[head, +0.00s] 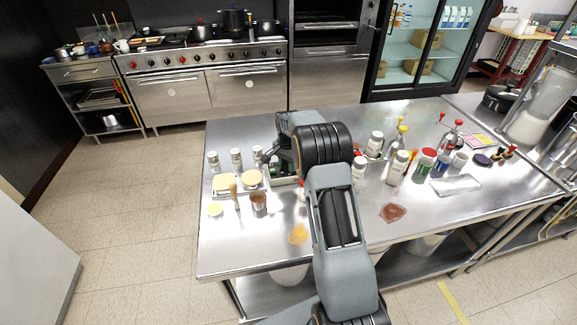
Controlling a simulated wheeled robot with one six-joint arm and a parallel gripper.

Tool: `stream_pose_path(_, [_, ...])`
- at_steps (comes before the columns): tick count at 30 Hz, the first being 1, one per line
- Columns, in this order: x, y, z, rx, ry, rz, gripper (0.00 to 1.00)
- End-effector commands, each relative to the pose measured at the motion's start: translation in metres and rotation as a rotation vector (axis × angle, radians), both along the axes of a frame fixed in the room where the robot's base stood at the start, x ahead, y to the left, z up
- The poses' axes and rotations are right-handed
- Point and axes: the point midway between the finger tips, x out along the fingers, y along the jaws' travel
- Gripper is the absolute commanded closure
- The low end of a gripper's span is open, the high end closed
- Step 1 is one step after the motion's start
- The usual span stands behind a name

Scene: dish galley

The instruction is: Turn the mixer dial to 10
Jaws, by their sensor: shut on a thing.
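My arm reaches over the steel table (225,255), and my gripper (269,158) is low over its left part, behind the pale food pieces. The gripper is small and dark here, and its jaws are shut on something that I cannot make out. I cannot see a mixer dial or its numbers; my wrist and forearm hide part of the table. A blender-like machine with a clear jar (551,94) stands at the far right, well away from my gripper. I cannot tell whether it is the mixer.
Several shakers, including a white-capped one (375,143), and bottles stand right of my arm. A metal cup (259,202) and small jars are on the left. A brown patch (393,212) lies near the front. The table's front left corner is clear.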

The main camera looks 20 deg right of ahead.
Motion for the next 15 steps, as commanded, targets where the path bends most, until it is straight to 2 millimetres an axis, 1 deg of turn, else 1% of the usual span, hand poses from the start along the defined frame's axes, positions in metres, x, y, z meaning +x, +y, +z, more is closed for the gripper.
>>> stream_pose_path(15, [0.0002, -0.0009, 0.0002, -0.001, -0.002, -0.482, 0.91])
